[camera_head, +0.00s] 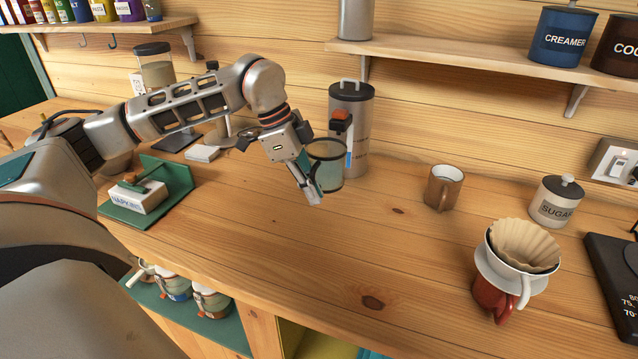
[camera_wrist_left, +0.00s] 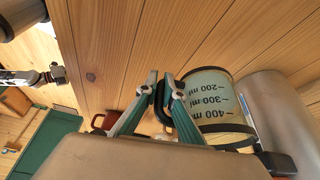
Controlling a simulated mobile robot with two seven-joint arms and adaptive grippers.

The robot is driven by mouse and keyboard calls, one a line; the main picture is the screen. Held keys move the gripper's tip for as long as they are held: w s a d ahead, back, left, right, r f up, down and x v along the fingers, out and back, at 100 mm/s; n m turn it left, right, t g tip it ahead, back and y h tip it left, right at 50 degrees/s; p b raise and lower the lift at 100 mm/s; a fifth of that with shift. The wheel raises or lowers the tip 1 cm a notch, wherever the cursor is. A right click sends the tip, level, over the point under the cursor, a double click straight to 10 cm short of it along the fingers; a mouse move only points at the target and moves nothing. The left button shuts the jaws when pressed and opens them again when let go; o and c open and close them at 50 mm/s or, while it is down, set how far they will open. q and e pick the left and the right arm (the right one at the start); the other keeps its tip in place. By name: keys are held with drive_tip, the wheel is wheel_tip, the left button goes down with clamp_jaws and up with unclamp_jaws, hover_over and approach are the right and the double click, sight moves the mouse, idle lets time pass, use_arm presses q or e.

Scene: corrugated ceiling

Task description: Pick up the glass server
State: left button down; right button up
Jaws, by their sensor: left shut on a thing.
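The glass server (camera_head: 327,172) is a clear cup with a dark rim, in front of the tall grey dispenser in the head view. In the left wrist view the glass server (camera_wrist_left: 215,100) shows dark volume marks. My left gripper (camera_head: 312,192) is beside it, on its left. In the wrist view the fingertips of my left gripper (camera_wrist_left: 164,88) are shut on its dark handle (camera_wrist_left: 162,108). The server looks upright. Whether its base touches the counter is hard to tell. My right gripper is not in the head view.
The tall grey dispenser (camera_head: 351,110) stands just behind the server. A brown mug (camera_head: 443,187), a sugar jar (camera_head: 558,203) and a red mug with a filter cone (camera_head: 495,298) stand to the right. A green napkin holder (camera_head: 172,176) is left. The counter's middle front is clear.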

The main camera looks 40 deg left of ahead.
use_arm(q)
drive_tip(key=s+d+b, duration=0.1)
drive_tip(key=s+d, duration=0.1)
drive_tip(key=s, duration=0.9)
drive_tip(key=shift+s+d+b, duration=0.35)
drive_tip(key=shift+d+b, duration=0.05)
